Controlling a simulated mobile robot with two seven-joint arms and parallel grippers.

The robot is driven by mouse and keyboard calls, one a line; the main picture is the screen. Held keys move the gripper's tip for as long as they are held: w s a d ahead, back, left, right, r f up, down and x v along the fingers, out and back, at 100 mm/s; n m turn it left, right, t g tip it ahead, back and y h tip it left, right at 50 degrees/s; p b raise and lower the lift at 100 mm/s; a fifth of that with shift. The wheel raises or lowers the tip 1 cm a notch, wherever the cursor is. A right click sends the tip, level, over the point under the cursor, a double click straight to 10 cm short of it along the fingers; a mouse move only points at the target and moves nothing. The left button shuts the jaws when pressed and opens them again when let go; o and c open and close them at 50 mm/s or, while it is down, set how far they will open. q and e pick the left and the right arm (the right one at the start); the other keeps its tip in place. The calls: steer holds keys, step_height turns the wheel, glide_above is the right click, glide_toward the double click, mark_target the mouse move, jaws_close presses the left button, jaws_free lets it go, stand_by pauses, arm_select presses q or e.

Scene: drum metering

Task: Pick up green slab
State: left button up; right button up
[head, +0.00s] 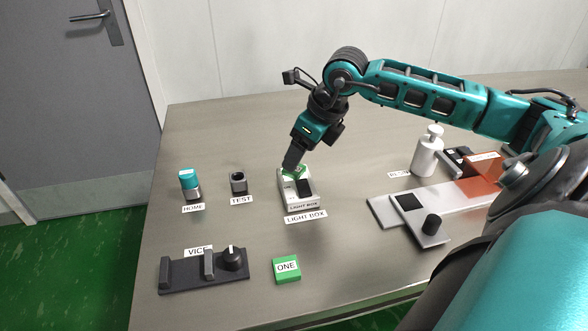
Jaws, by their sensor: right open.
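My right gripper (291,166) points down at the light box (300,205), its jaws open. A small green piece (299,171) shows at the fingertips, on the back part of the light box. The fingers partly cover it, and I cannot tell whether they touch it. A flat green block (287,276) with a white label "ONE" lies on the table in front of the light box, apart from the gripper. My left gripper is not in view.
On the table (350,270) stand a teal-capped vial (189,181) at HOME, a dark TEST holder (238,183), and a black vice (190,278) at front left. A white bottle (426,155) and a grey plate with a black knob (431,225) are to the right.

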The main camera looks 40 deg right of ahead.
mark_target(301, 169)
steer(key=x, duration=0.4)
steer(key=shift+w, duration=0.1)
steer(key=shift+c, duration=0.3)
steer(key=c, duration=1.1)
